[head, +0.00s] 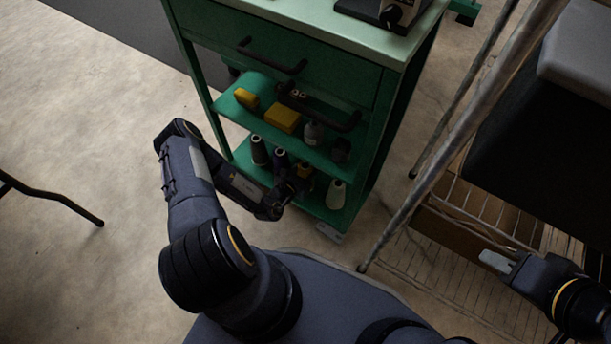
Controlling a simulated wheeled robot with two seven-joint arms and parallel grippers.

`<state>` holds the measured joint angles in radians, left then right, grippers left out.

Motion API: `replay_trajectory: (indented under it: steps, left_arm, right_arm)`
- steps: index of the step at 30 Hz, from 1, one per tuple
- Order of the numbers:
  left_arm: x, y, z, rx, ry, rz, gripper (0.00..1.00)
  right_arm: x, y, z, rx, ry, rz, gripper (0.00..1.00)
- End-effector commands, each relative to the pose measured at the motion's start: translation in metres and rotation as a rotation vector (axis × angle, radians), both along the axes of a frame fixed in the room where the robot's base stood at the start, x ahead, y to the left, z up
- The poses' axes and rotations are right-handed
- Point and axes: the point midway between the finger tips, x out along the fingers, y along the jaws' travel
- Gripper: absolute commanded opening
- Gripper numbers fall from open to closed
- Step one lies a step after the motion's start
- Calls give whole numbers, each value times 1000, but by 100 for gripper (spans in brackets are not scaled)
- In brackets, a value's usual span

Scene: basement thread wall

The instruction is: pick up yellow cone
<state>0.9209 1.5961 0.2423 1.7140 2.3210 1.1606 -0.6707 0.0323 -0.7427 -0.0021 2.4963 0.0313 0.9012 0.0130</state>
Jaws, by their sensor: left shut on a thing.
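The yellow cone (304,171) is a small thread cone at the lower shelf (313,207) of the green cabinet, partly hidden by my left gripper. My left gripper (291,188) reaches into the lower shelf from the left and is shut on the yellow cone. Whether the cone still touches the shelf is hidden. My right gripper (496,262) is at the right, far from the cabinet; its jaw gap is too unclear to tell.
Dark cones (259,150) and a white cone (336,194) stand close by on the lower shelf. Yellow items (282,118) lie on the shelf above. A drawer handle (272,57) juts out above. A wire rack (440,245) and metal legs stand to the right.

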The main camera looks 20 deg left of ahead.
Motion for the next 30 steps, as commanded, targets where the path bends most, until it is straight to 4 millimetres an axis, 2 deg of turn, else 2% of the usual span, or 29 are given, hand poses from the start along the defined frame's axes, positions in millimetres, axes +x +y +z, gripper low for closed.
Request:
replay_trajectory:
  steps: [11, 14, 18, 27, 30]
  left_arm:
    - [0, 0, 6, 0, -1, 0, 17]
    - [0, 0, 16, 0, -2, 0, 17]
    - [-2, 0, 40, -1, -1, 0, 17]
    - [-56, -10, 102, -2, 3, 1, 17]
    - [-80, -15, 108, -4, 6, 1, 17]
  right_arm:
    - [0, 0, 4, 0, 0, 0, 31]
    - [0, 0, 9, 0, 0, 0, 31]
    - [0, 0, 23, 0, 0, 0, 31]
    - [0, 0, 64, 0, 0, 0, 31]
    - [0, 0, 72, 0, 0, 0, 31]
